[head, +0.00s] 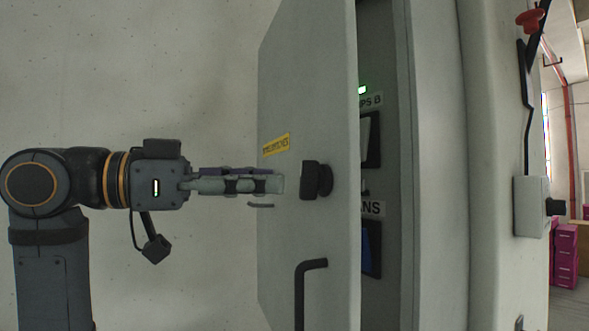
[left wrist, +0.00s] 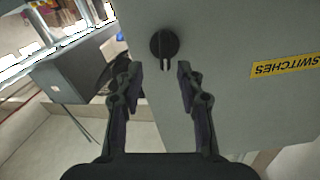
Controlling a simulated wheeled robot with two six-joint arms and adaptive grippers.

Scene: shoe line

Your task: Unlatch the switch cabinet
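The switch cabinet's grey door (head: 290,90) stands ajar, with a gap at its right edge in the head view. A round black latch knob (head: 316,180) is on the door face; it also shows in the left wrist view (left wrist: 165,44). A black bar handle (head: 303,290) is lower on the door. My left gripper (head: 279,185) points at the knob from the left, apart from it. In the left wrist view its two fingers (left wrist: 160,76) are spread, with nothing between them, and the knob is beyond the tips. My right gripper is not in view.
A yellow label (head: 276,145) is on the door. Inside the gap are labelled switches (head: 371,240) and a lit green lamp (head: 362,90). A red button (head: 530,20) and a grey box (head: 529,205) are at the right. Pink boxes (head: 565,255) stand beyond.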

